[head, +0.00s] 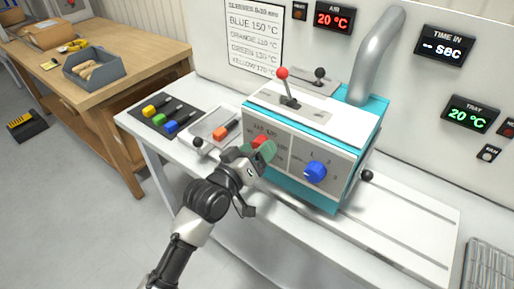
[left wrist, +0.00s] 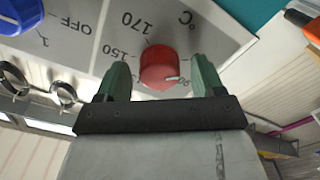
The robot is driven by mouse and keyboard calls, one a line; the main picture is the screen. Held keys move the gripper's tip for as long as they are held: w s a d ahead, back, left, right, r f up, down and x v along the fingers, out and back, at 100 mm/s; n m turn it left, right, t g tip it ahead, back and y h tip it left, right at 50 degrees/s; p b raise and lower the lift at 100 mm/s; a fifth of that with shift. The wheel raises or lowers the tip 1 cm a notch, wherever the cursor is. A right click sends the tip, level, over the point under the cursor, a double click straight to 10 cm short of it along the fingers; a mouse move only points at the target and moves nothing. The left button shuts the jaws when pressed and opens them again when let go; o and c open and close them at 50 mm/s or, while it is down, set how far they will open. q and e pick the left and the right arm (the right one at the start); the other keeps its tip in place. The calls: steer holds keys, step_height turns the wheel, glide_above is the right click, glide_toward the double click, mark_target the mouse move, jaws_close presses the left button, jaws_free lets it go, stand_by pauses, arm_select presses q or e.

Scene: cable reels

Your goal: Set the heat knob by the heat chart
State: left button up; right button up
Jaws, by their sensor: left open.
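The red heat knob (head: 261,140) is on the front panel of the teal and white machine (head: 345,150). In the left wrist view the red knob (left wrist: 160,66) shows upside down between my fingers, with a white mark toward its lower right. Scale numbers 150 and 170 are readable around it. My left gripper (head: 262,152) is open, its green fingers on either side of the knob; contact is unclear. The heat chart (head: 254,38) on the wall lists blue 150 °C, yellow 170 °C, and orange and green lines, less sharp. My right gripper is out of view.
A blue knob (head: 315,172) sits right of the red one. A red-topped lever (head: 283,75) stands on the machine. A dark mat (head: 150,123) holds yellow, green and blue pieces; an orange piece (head: 221,132) lies beside it. The air display (head: 334,18) reads 20 °C.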

arm_select(q)
steer(key=c, duration=0.9)
steer(key=shift+w+m+p, duration=0.1)
steer(key=shift+m+p, duration=2.8)
steer(key=shift+m, duration=6.9)
